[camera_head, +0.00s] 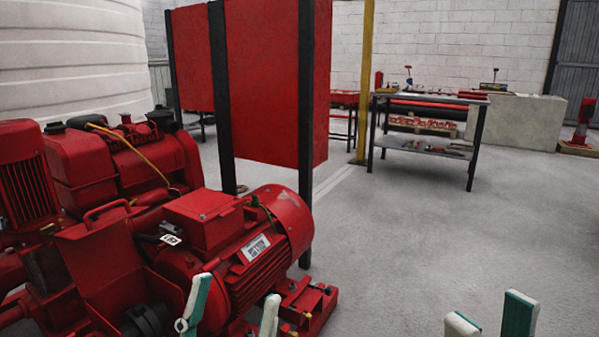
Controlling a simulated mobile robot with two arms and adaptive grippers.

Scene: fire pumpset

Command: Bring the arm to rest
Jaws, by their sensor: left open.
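My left gripper (232,312) shows at the bottom of the head view, left of centre. Its two white and green fingers are apart and nothing shows between them except the red pumpset behind. The fingers overlap the lower part of the red motor (265,262) in the picture; I cannot tell how far apart they are in depth. My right gripper (491,318) shows at the bottom right over the bare floor. Its two fingers are spread and empty. The arms behind both grippers are below the picture.
The red pumpset (90,170) fills the lower left. A red panel (265,80) on dark posts stands behind it. A metal workbench (425,147) with tools stands at the back, near a yellow post (366,70). The grey floor (420,230) at the right is clear.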

